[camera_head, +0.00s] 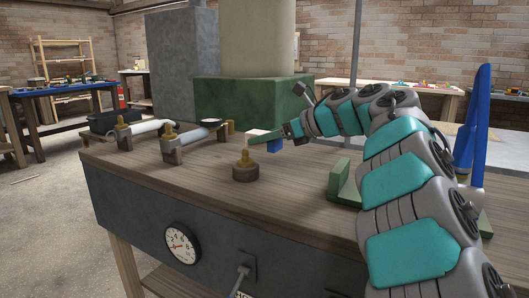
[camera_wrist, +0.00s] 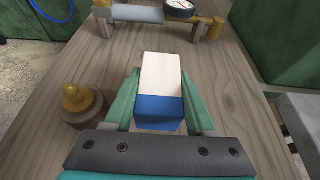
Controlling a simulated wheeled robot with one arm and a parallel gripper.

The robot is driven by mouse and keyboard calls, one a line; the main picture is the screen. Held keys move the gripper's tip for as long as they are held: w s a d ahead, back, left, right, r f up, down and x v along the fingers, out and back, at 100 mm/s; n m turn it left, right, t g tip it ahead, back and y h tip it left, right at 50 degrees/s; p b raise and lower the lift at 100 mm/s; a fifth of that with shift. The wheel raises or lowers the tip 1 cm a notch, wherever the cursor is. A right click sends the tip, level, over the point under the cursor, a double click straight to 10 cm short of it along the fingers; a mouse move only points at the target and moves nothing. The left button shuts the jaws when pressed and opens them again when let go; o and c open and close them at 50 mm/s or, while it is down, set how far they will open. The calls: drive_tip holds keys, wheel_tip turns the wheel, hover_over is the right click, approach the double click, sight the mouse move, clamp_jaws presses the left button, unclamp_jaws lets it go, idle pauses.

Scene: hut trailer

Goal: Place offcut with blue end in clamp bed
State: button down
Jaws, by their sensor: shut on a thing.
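The offcut (camera_wrist: 161,72) is a pale wooden block with a blue end. My gripper (camera_wrist: 161,88) is shut on it, one green finger on each side, with the blue end toward my palm. In the head view the offcut (camera_head: 258,132) is above the workbench, behind a brass knob. A green fixture with an upright plate (camera_head: 340,179) stands at the right of the bench, partly hidden by my arm; it may be the clamp bed, but I cannot tell for sure. My gripper (camera_head: 264,138) is left of it and farther back.
The brass knob (camera_head: 245,160) on a round brown base stands close to my gripper. Pipe pieces on wooden supports (camera_head: 190,135) lie at the bench's back left. A tall blue part (camera_head: 480,120) rises at the right. The front of the workbench (camera_head: 230,205) is clear.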

sight(264, 150)
drive_tip(key=shift+f, duration=1.75)
drive_tip(key=shift+f+b, duration=0.15)
drive_tip(key=shift+b, duration=0.2)
drive_tip(key=shift+c, duration=1.1)
unclamp_jaws()
